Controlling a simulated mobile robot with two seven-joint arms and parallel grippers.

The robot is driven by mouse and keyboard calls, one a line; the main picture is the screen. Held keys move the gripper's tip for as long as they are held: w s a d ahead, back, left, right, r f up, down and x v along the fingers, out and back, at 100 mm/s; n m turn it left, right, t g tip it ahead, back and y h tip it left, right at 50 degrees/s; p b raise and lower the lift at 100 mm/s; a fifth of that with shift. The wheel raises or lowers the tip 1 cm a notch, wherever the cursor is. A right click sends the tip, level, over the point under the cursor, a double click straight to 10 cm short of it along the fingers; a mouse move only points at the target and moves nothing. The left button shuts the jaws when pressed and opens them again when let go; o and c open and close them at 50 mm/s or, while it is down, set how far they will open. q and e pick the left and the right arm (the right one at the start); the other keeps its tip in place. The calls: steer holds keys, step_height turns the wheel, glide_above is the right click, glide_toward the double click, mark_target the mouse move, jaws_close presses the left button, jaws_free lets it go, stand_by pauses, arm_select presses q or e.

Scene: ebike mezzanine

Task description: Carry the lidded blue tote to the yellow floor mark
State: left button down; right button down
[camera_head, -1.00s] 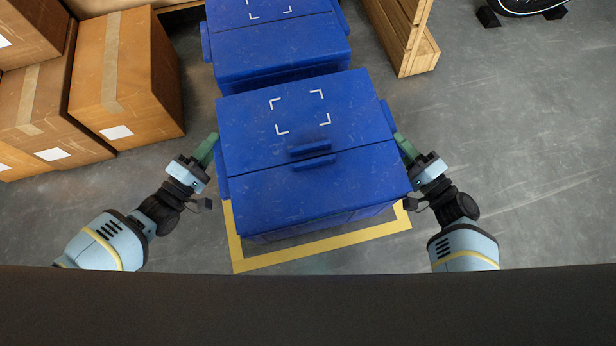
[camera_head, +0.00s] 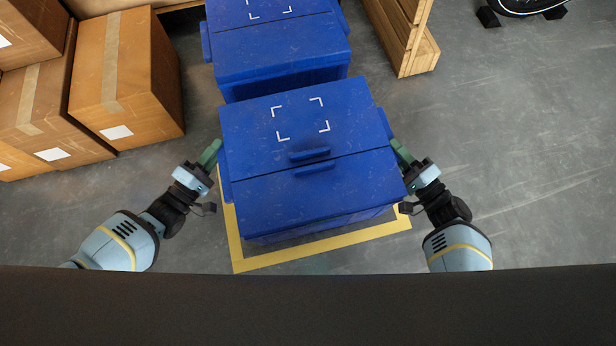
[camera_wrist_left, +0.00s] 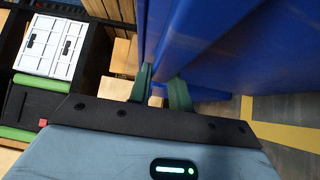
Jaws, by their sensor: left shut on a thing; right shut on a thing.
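The lidded blue tote (camera_head: 270,190) is in the middle of the head view, lid closed, over the yellow floor mark (camera_head: 330,245). The mark's left and front strips show; the rest is hidden under the tote. My left gripper (camera_head: 216,150) is shut on the tote's left side, and my right gripper (camera_head: 397,148) is shut on its right side. In the left wrist view, the green fingers (camera_wrist_left: 162,88) reach the blue tote wall (camera_wrist_left: 215,40), and the exact grip point is partly hidden. I cannot tell whether the tote touches the floor.
A second blue tote (camera_head: 280,55) stands directly behind. Cardboard boxes (camera_head: 125,75) are stacked at the left. A wooden crate (camera_head: 400,35) stands at the back right. The grey floor (camera_head: 520,150) on the right is open.

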arm_select(q)
steer(key=c, duration=1.7)
jaws_free()
steer(key=shift+a+f, duration=0.1)
steer(key=shift+a, duration=0.05)
arm_select(e)
steer(key=c, duration=1.7)
jaws_free()
steer(key=shift+d, duration=0.15)
arm_select(q)
steer(key=o, duration=0.4)
arm_select(e)
steer(key=o, duration=0.4)
arm_select(q)
steer(key=shift+s, duration=0.1)
steer(key=shift+v, duration=3.85)
arm_select(e)
steer(key=v, duration=1.2)
